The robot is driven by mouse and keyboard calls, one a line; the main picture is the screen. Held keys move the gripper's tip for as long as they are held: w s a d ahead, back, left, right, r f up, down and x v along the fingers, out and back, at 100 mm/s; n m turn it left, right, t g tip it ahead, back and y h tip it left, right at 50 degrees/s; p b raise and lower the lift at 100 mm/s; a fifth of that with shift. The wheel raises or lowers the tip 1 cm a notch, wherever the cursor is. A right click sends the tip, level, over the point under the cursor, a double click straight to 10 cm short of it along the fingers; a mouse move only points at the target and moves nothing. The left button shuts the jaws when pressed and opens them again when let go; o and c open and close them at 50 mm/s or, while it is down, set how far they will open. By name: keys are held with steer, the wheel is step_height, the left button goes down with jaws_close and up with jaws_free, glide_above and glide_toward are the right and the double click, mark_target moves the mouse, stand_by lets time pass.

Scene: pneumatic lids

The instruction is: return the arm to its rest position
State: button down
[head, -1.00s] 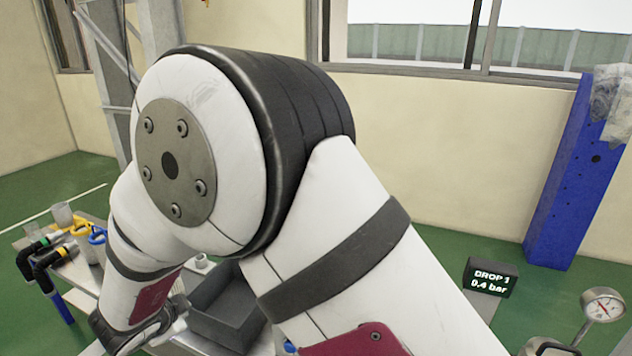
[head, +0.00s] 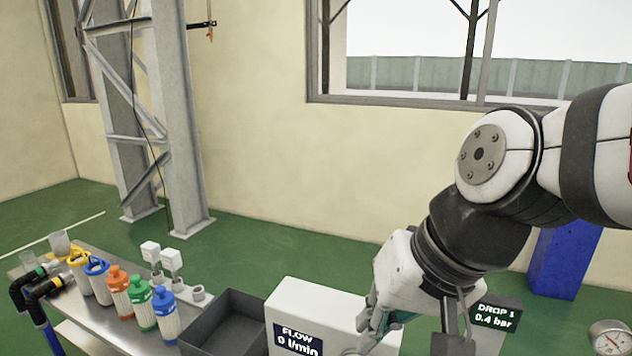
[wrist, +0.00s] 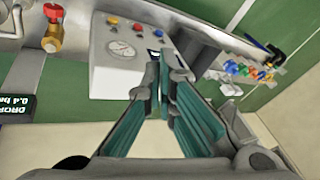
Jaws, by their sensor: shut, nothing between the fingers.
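My arm comes in from the right of the head view and bends down at the elbow. My gripper (head: 372,322) hangs at the lower middle, in front of or beside the white flow box (head: 312,305); the gap between them is hard to judge. In the wrist view its teal fingers (wrist: 162,75) meet at their tips with nothing between them. Behind the tips is a grey-white panel box (wrist: 125,60) with a round gauge and coloured buttons.
A metal bench (head: 100,262) on the left carries several coloured-cap bottles (head: 140,300), black pipe fittings and a dark open tray (head: 225,325).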

steer(key=s+d+f+g+h, duration=0.2)
steer(key=s+d+g+h, duration=0.15)
steer(key=s+d, duration=1.05)
step_height(320, 180, up, 19)
steer(key=a+t+p, duration=0.1)
steer(key=t+p, duration=0.3)
steer(key=p, duration=1.4)
steer(key=shift+s+a, duration=0.2)
steer(key=shift+s, duration=0.15)
